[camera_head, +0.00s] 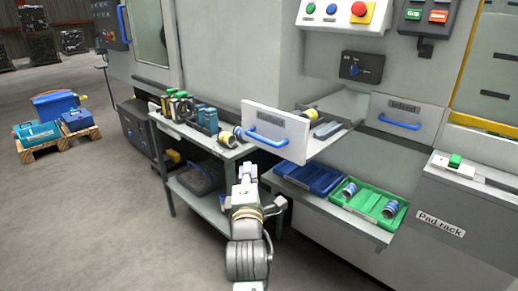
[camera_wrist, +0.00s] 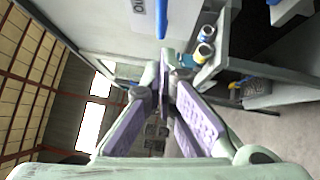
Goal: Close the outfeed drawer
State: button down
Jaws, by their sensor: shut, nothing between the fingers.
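The outfeed drawer (camera_head: 290,127) stands pulled out from the machine, its pale front facing left with a blue handle (camera_head: 264,138). Parts lie inside the drawer behind the front. In the wrist view the drawer front (camera_wrist: 100,22) fills the upper left, with the letters "OU" partly visible, and its blue handle (camera_wrist: 162,18) is above my fingertips. My gripper (camera_head: 246,170) is below and slightly left of the handle in the head view, apart from it. In the wrist view my gripper (camera_wrist: 168,62) has its purple-padded fingers together at the tips, with nothing held.
A side table (camera_head: 200,136) with bottles and cans stands left of the drawer. A shelf below the drawer holds a blue tray (camera_head: 312,177) and a green tray (camera_head: 368,202) with cans. The infeed drawer (camera_head: 408,112) is shut at right.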

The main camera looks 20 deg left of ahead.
jog(key=shift+w+a+r+p, duration=0.15)
jog(key=shift+w+r+p, duration=0.2)
jog(key=shift+w, duration=1.1)
jog(key=shift+w+a+r+p, duration=0.2)
jog(key=shift+w+p, duration=0.25)
jog(key=shift+w, duration=0.95)
jog(key=shift+w+a+r+p, duration=0.2)
jog(key=shift+w+p, duration=0.2)
jog(key=shift+w, duration=1.05)
